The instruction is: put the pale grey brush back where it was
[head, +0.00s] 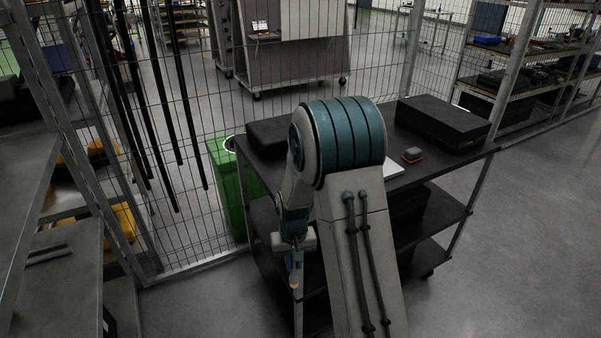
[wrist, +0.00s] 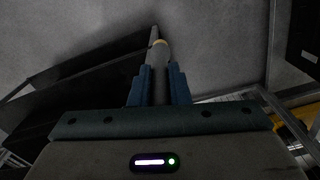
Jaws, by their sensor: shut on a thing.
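My gripper (wrist: 159,88) is shut on the pale grey brush (wrist: 158,56), which sticks out beyond the blue fingers in the wrist view and has a yellow band near its far end. In the head view my gripper (head: 297,258) hangs low at the near left side of the dark cart (head: 448,160), fingers down. The small tip of the brush (head: 294,284) shows below the fingers there. Most of the brush is hidden between the fingers in that view. I cannot tell which place it came from.
A green bin (head: 229,190) stands behind the cart. Mesh fencing (head: 180,215) and grey shelves (head: 25,185) are at left. Floor at right is clear.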

